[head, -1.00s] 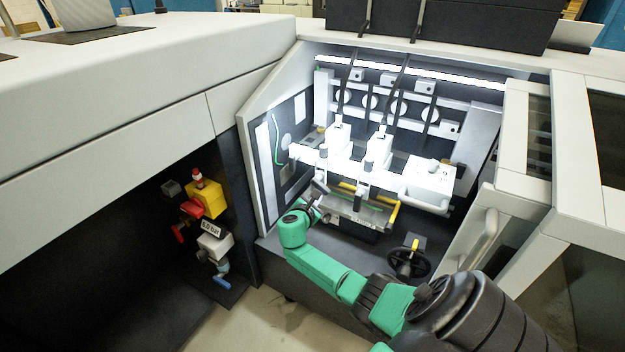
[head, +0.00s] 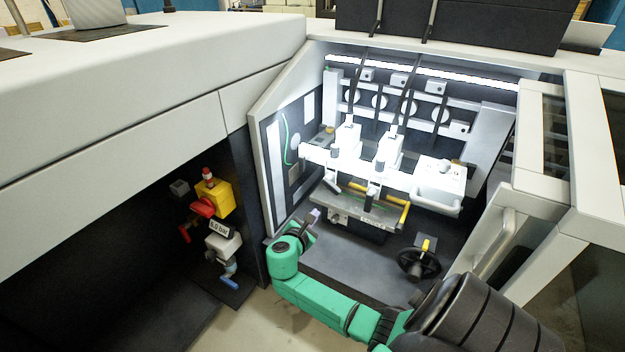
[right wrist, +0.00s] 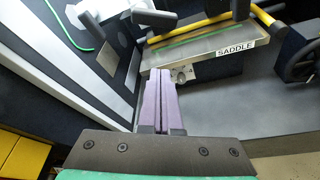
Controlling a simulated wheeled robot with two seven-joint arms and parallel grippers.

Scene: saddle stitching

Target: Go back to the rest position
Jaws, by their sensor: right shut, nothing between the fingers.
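My right gripper (head: 313,216) is in the head view at the front left of the open machine bay, below and in front of the saddle unit (head: 345,212). Its purple fingers (right wrist: 163,85) are pressed together and empty in the right wrist view. The saddle plate, labelled SADDLE (right wrist: 205,49), lies beyond the fingertips there, apart from them. My green right arm reaches in from the lower right. My left gripper is not in view.
The bay's left side wall (head: 277,165) is close to the gripper. A black handwheel (head: 419,263) stands to the right, near an open door with a handle (head: 497,243). A yellow and red valve unit (head: 213,198) is at the left. The floor below is clear.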

